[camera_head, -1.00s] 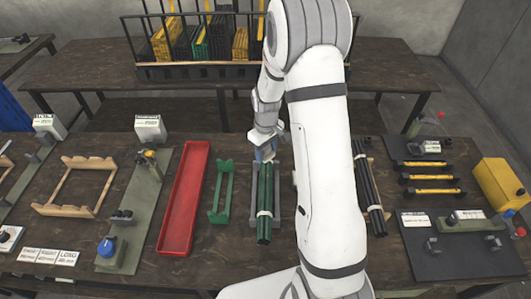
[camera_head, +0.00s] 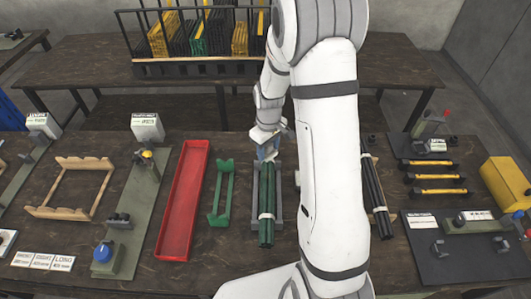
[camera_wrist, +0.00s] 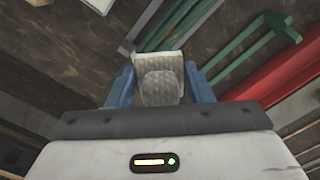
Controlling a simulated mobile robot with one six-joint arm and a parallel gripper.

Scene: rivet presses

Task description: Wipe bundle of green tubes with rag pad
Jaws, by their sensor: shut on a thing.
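The bundle of green tubes (camera_head: 266,213) lies lengthwise in a grey cradle (camera_head: 279,215) on the bench, with a pale band around it. My gripper (camera_head: 266,154) is at the far end of the bundle, pointing down. In the wrist view my gripper (camera_wrist: 163,85) has its blue fingers shut on the rag pad (camera_wrist: 158,70), a whitish quilted block. The green tubes (camera_wrist: 163,25) run just beyond the pad there. I cannot tell whether the pad touches them.
A green rack (camera_head: 221,195) and a red tray (camera_head: 184,205) stand left of the bundle. Dark tubes (camera_head: 375,200) lie to the right, partly behind my arm. A wire-sided rack (camera_head: 190,68) of parts stands on the table behind.

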